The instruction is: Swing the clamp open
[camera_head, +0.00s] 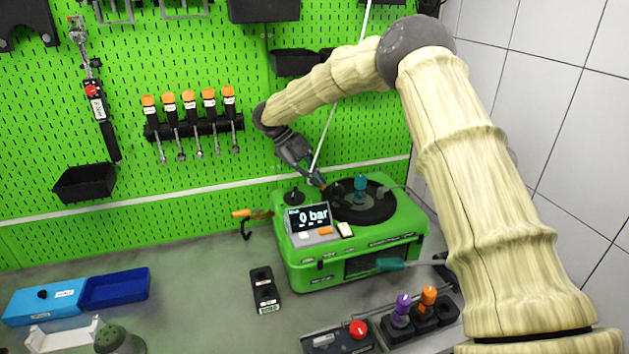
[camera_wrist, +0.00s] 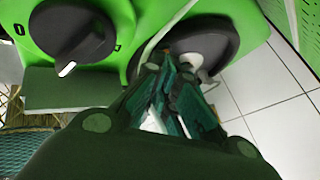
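The green pump testbench (camera_head: 300,268) stands on the bench, its display reading 0 bar. On its top is a black round plate (camera_head: 375,212) with a teal-topped fitting (camera_head: 361,185); the plate area also shows in the wrist view (camera_wrist: 225,40). I cannot make out the clamp for certain; the dark part by the plate is partly hidden by my gripper (camera_head: 322,184). My gripper reaches down at the plate's left edge. In the wrist view its teal fingers (camera_wrist: 175,97) are close together in front of the plate. Whether they touch or hold anything is unclear.
A black knob (camera_wrist: 78,35) is left of the fingers in the wrist view. An orange-handled tool (camera_head: 246,214) is left of the testbench. A teal-handled part (camera_head: 392,264) is at its front. Blue trays (camera_head: 115,287) lie at the left.

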